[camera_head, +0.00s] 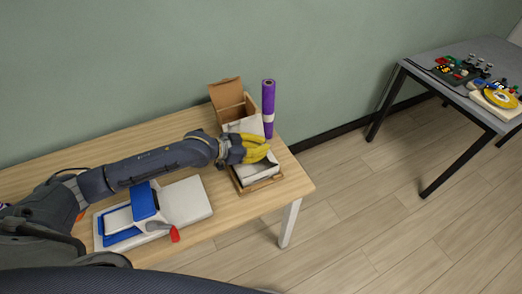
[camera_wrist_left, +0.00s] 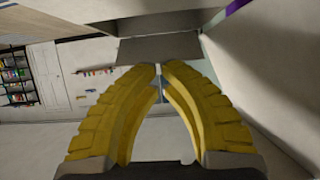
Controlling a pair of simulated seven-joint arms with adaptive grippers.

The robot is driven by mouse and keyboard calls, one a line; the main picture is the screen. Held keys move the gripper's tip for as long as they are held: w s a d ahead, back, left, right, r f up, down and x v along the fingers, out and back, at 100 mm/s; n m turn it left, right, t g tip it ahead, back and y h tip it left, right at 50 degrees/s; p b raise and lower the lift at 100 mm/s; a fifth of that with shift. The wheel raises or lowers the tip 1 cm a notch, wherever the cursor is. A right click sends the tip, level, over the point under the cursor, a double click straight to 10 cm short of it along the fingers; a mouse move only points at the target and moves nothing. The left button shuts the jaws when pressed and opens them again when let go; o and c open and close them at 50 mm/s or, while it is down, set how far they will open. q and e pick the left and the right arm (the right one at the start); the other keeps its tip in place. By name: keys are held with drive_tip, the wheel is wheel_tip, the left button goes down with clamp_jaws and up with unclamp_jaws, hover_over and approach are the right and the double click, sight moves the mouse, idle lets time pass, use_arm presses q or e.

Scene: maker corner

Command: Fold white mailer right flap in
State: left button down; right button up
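The white mailer (camera_head: 262,171) lies open near the right end of the wooden table, with a brown edge along its front. A white panel (camera_head: 252,125) stands up at its back. My left gripper (camera_head: 268,149) is over the mailer, its yellow fingers pointing right and hiding part of it. In the left wrist view the fingertips (camera_wrist_left: 160,68) meet or nearly meet, with nothing seen held between them. A pale panel (camera_wrist_left: 270,60) fills the right side there; I cannot tell which part of the mailer it is. My right gripper is not in view.
A brown cardboard box (camera_head: 230,101) with its lid up stands behind the mailer. An upright purple roll (camera_head: 268,100) is beside it. A white and blue device (camera_head: 185,201) with a red part lies left of the mailer. The table's right edge is close.

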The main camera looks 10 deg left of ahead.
use_arm(q)
wheel_tip(320, 180, up, 2)
drive_tip(key=shift+w+d, duration=0.1)
drive_tip(key=shift+w, duration=0.05)
drive_tip(key=v, duration=0.9)
drive_tip(key=c, duration=1.8)
unclamp_jaws()
drive_tip(key=shift+s+a+r, duration=0.2)
drive_tip(key=shift+a, duration=0.05)
drive_tip(key=shift+o, duration=0.6)
drive_tip(key=w+r+m+t, duration=0.2)
drive_tip(key=w+r, duration=0.2)
drive_tip(key=r, duration=0.3)
drive_tip(key=shift+r+m, duration=0.25)
drive_tip(key=shift+m, duration=0.05)
drive_tip(key=d+r+m+h, duration=0.4)
drive_tip(key=r+m+h, duration=0.1)
drive_tip(key=r+m, duration=0.75)
drive_tip(key=s+d+r+m+g+h, duration=0.1)
drive_tip(key=s+d+m+g+h, duration=0.3)
drive_tip(key=m, duration=0.9)
drive_tip(key=m+g+y, duration=0.1)
drive_tip(key=m+y, duration=1.2)
drive_tip(key=m, duration=1.3)
approach(269, 151)
drive_tip(key=x, duration=0.7)
drive_tip(key=shift+w+f, duration=0.1)
drive_tip(key=shift+f, duration=0.05)
